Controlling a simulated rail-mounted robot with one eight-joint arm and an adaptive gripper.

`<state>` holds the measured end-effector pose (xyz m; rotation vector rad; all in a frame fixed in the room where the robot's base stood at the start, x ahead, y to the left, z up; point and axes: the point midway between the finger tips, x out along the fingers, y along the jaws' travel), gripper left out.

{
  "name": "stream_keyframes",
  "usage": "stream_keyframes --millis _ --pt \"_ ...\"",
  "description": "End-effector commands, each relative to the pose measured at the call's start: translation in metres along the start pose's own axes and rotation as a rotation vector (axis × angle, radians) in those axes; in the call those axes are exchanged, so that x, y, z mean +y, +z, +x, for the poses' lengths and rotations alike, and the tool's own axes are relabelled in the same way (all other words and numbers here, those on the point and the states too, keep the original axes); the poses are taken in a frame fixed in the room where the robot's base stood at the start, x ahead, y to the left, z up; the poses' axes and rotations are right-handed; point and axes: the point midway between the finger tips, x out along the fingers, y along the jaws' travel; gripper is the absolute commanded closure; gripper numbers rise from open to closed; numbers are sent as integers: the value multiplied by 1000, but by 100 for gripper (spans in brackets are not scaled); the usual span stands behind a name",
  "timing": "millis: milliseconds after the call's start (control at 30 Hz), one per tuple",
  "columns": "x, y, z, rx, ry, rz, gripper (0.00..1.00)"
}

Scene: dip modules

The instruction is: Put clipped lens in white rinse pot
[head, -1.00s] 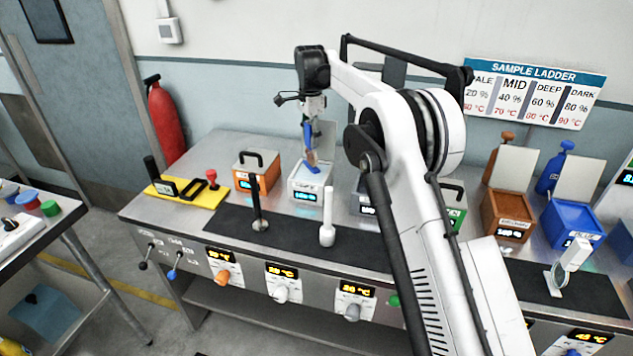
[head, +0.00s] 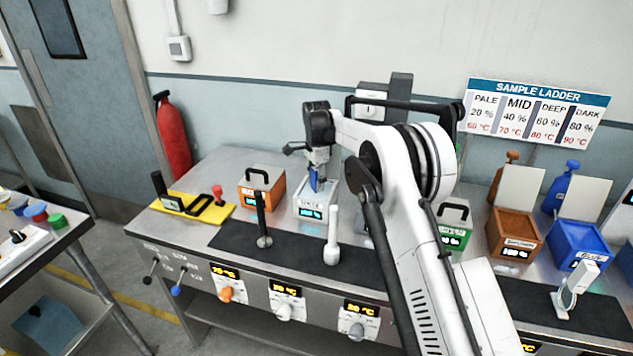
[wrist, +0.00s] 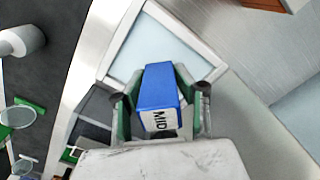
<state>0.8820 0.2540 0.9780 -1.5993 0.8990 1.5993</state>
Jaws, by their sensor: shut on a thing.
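My gripper (head: 318,178) is shut on a blue clip (wrist: 157,88) labelled MID, which also shows in the head view (head: 315,183). The white rinse pot (head: 311,210) stands on the steel bench with a lit display on its front. In the wrist view the pot's white rim (wrist: 121,47) frames pale blue liquid, and the clip overlaps its near part. The gripper is over the pot, with the clip at about rim height. The lens under the clip is hidden; I cannot tell whether it touches the liquid.
An orange pot (head: 262,188) with a black handle stands left of the white pot. In front, a black post (head: 263,222) and a white post (head: 332,240) stand on a dark mat. A green pot (head: 455,228) is to the right, partly behind my arm.

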Motion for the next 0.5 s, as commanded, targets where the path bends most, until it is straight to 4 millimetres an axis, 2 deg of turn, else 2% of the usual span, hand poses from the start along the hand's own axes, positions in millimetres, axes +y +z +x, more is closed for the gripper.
stream_keyframes --millis 267,300,433,500 --pt "0 0 4 0 0 0 100" --pt "0 0 4 0 0 0 69" --pt "0 0 3 0 0 0 52" --pt "0 0 3 0 0 0 52"
